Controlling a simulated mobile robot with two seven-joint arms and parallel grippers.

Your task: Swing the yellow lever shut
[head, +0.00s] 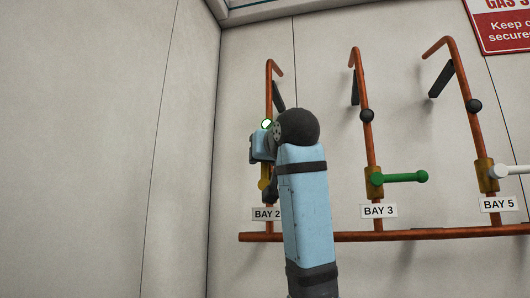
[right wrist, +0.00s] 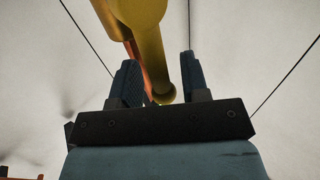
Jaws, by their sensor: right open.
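The yellow lever (right wrist: 148,40) comes down from the top of the right wrist view and ends in a rounded knob. It passes between the two dark fingers of my open right gripper (right wrist: 160,82), with a visible gap on its right side; I cannot tell whether the left finger touches it. In the head view my right gripper (head: 257,148) is at the Bay 2 pipe (head: 269,90), and only a small yellow part (head: 264,171) shows below it. My forearm and wrist hide most of that valve. My left gripper is out of view.
To the right, the Bay 3 pipe (head: 364,138) has a green lever (head: 402,177), and the Bay 5 pipe (head: 474,128) has a white lever (head: 513,170). A horizontal copper pipe (head: 440,233) runs below them. The wall (head: 120,150) at left is bare.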

